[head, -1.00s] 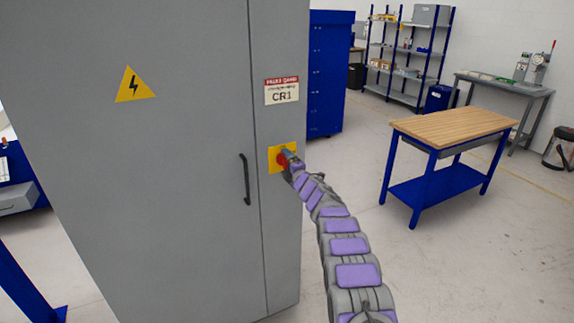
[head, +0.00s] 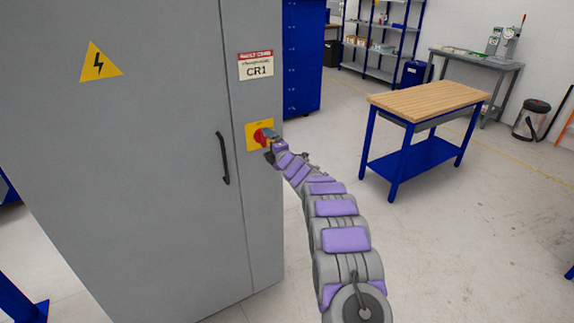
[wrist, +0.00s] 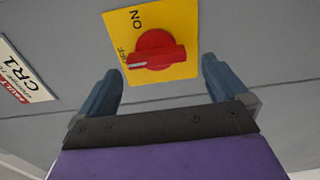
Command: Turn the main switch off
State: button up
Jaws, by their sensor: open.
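The main switch (head: 262,137) is a red rotary knob on a yellow plate on the grey cabinet's front, below the CR1 label. In the wrist view the red knob (wrist: 155,52) shows with the words ON and OFF on its yellow plate (wrist: 178,18). The pale mark on its handle points toward OFF. My gripper (wrist: 160,85) is open, its two blue-grey fingers spread to either side below the knob in that view, with nothing between them. In the head view my gripper (head: 270,138) is close to the switch and partly covers it. I cannot tell whether it touches.
The grey cabinet (head: 130,190) fills the left, with a black door handle (head: 222,158) left of the switch. A wood-topped blue table (head: 430,100) stands at the right. A blue cabinet (head: 302,60) is behind. The floor right of my arm is clear.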

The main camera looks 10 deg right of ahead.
jog(key=shift+s+d+r, duration=0.15)
jog(key=shift+s, duration=0.3)
jog(key=v, duration=1.2)
jog(key=shift+s, duration=0.3)
jog(key=shift+d+f, duration=0.15)
jog(key=shift+f, duration=0.05)
jog(key=s+a+m+g+h, duration=0.1)
jog(key=s+m+g, duration=0.5)
jog(key=s, duration=1.5)
jog(key=s+a+m+g+h, duration=0.2)
jog(key=s+m+g, duration=0.4)
jog(key=s, duration=1.5)
jog(key=s+a+m+g+h, duration=0.2)
jog(key=s+m+g, duration=0.5)
jog(key=s, duration=1.4)
jog(key=r+m, duration=0.1)
jog(key=m, duration=0.1)
jog(key=shift+m+h, duration=0.3)
jog(key=shift+m, duration=0.1)
